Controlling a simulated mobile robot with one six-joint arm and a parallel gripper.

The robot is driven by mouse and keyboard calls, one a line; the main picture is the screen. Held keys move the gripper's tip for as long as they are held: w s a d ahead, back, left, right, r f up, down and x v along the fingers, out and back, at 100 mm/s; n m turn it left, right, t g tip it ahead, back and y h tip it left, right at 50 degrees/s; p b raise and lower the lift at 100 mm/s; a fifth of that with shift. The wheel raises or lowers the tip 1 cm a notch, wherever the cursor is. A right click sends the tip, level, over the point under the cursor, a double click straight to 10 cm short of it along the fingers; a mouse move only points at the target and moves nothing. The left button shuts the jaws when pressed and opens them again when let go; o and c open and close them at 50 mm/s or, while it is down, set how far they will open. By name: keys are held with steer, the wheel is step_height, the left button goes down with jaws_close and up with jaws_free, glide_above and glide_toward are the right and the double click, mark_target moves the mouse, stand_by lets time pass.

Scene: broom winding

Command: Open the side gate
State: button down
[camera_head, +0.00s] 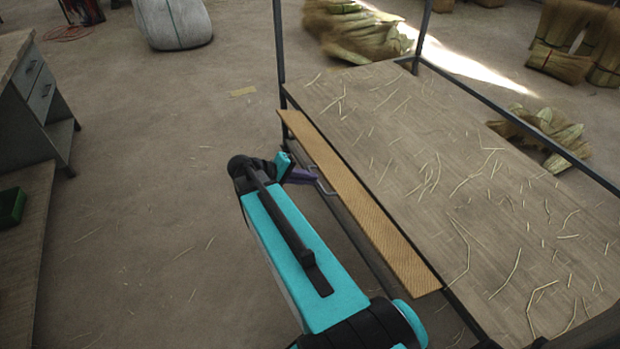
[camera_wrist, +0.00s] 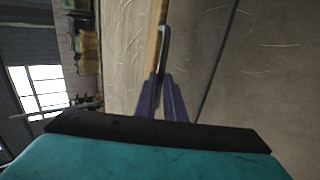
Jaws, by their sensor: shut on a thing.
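The side gate (camera_head: 360,200) is a long, narrow tan wooden board along the left long side of the worktable. A thin dark gap shows between it and the tabletop. A thin metal handle (camera_head: 322,186) sticks out on the gate's outer side; it also shows in the wrist view (camera_wrist: 163,45), beside the board's tan edge (camera_wrist: 153,32). My gripper (camera_head: 311,177), with purple fingers, is at this handle. In the wrist view its fingers (camera_wrist: 161,80) are closed around the handle's near end. My teal arm hides part of the floor below the gate.
The worktable (camera_head: 400,120) has a dark metal frame with posts and is strewn with loose straws. Broom bundles (camera_head: 355,30) lie behind it. A grey cabinet (camera_head: 30,110) and a green bin (camera_head: 12,206) stand at the left. The floor between is open.

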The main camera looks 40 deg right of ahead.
step_height(320, 180, down, 7)
steer(key=w+a+h+b, duration=0.1)
steer(key=a+h+b, duration=0.1)
steer(key=b, duration=0.3)
steer(key=shift+g+h, duration=0.3)
steer(key=c, duration=1.8)
jaws_free()
steer(key=shift+f, duration=0.1)
steer(key=shift+c, duration=0.2)
steer(key=shift+s, duration=0.1)
steer(key=p+v, duration=0.1)
steer(key=v, duration=1.1)
steer(key=shift+p, duration=0.4)
